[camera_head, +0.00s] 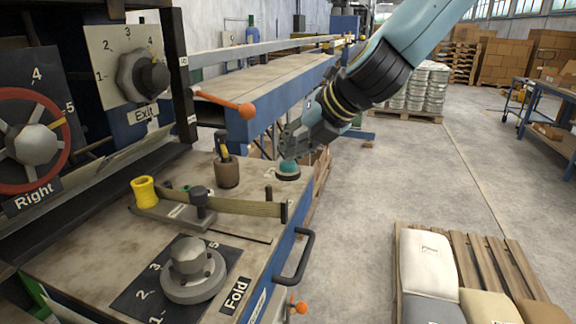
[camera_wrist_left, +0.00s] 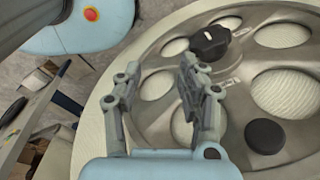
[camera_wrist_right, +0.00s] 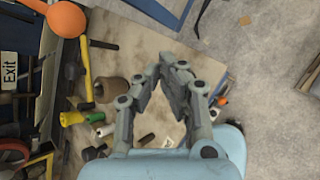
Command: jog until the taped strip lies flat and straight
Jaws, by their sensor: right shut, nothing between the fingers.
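The olive tape strip (camera_head: 245,207) runs across the bench top from the guide block beside the yellow spool (camera_head: 145,192) toward the front-right edge. It looks straight here; its flatness is hard to judge. A teal-topped button (camera_head: 288,168) stands at the bench's right edge. My right gripper (camera_head: 288,150) points down just above the button; I cannot tell whether it touches. In the right wrist view its fingers (camera_wrist_right: 168,75) are together and empty, and hide the button. My left gripper (camera_wrist_left: 160,72) is open and empty over a large grey wheel (camera_wrist_left: 240,95).
The Fold knob (camera_head: 192,270), Exit knob (camera_head: 143,75) and Right handwheel (camera_head: 35,143) are on the machine. A brown cup (camera_head: 227,173) and an orange-tipped lever (camera_head: 230,104) stand near the strip. A pallet of sacks (camera_head: 430,265) lies right; the floor between is clear.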

